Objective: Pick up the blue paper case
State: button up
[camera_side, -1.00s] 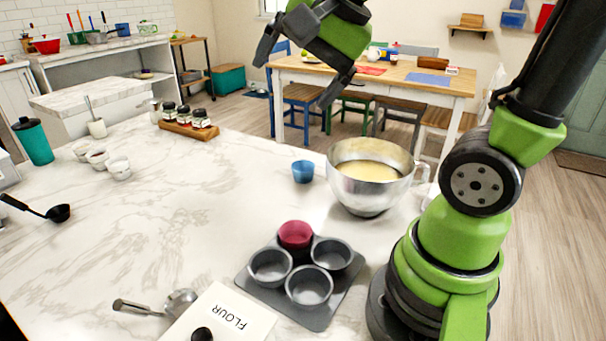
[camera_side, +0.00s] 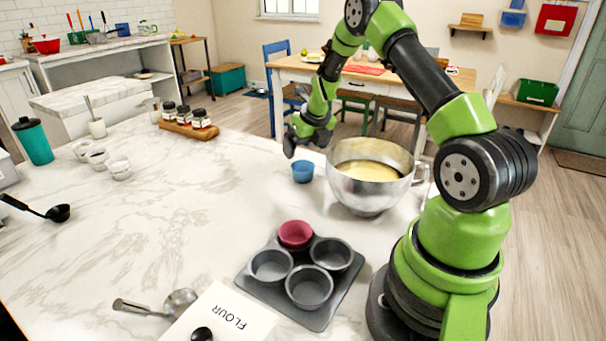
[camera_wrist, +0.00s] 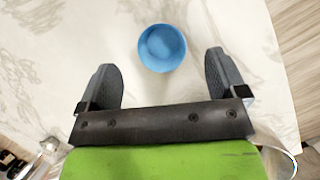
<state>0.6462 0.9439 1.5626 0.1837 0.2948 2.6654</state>
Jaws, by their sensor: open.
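The blue paper case (camera_side: 303,172) is a small cup standing on the marble counter, left of the steel mixing bowl. It also shows in the wrist view (camera_wrist: 162,48), ahead of the fingertips and roughly centred between them. My gripper (camera_side: 306,143) is just above and behind the case in the side view, apart from it. In the wrist view my gripper (camera_wrist: 162,72) has its two dark fingers spread wide with nothing between them. No part of the case is hidden in the wrist view.
The steel bowl (camera_side: 366,193) with yellow batter stands close to the right of the case. A dark muffin tin (camera_side: 322,318) with a red case (camera_side: 296,234) sits nearer the front. A spice rack (camera_side: 188,129) stands at the back left.

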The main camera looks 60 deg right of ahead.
aim_at(303, 169)
notch_tip(303, 169, down, 3)
jog(key=shift+r, duration=0.1)
jog(key=x, duration=0.5)
jog(key=shift+s+a, duration=0.25)
jog(key=shift+s, duration=0.05)
jog(key=c, duration=0.9)
